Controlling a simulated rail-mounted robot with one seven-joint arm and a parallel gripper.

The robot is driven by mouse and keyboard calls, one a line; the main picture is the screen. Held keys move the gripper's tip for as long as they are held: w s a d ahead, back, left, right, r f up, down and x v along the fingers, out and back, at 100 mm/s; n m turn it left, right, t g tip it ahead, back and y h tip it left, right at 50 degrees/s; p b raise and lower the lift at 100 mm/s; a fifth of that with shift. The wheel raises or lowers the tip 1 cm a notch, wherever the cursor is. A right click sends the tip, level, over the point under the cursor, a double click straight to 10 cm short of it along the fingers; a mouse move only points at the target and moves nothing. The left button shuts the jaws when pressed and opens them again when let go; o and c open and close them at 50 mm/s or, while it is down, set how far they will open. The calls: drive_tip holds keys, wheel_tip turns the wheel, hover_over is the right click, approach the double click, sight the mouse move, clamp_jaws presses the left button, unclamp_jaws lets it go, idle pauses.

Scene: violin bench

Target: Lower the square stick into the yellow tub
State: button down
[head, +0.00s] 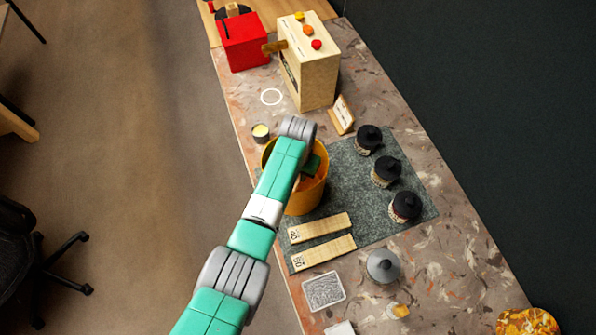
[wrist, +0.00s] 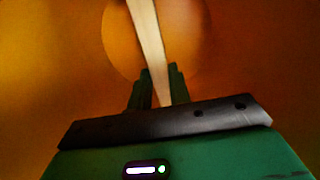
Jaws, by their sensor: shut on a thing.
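The yellow tub (head: 308,199) stands on the bench at the left edge of the grey-green mat in the head view. My arm covers much of its opening. The square stick (wrist: 148,35) is pale and long, and shows in the wrist view between the green fingers of my gripper (wrist: 158,84), which is shut on it. It slants slightly there, and its far end runs out of the top of the picture. Orange-yellow tub wall fills the wrist view around a rounder, paler patch. In the head view the stick and fingertips are hidden.
Several black-lidded jars (head: 386,171) stand on the mat (head: 350,195) right of the tub. Two flat wooden strips (head: 320,228) lie in front. A wooden box with coloured knobs (head: 308,65) and a red box (head: 244,42) stand behind. A small round tin (head: 261,133) stands close behind-left.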

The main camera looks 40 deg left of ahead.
drive_tip(key=c, duration=1.2)
unclamp_jaws()
drive_tip(key=shift+c, duration=0.2)
wheel_tip(320, 180, up, 8)
drive_tip(key=shift+f+p, duration=0.1)
drive_tip(key=shift+p, duration=1.1)
wheel_tip(320, 180, up, 14)
drive_tip(key=p, duration=1.3)
drive_tip(key=shift+p, duration=0.35)
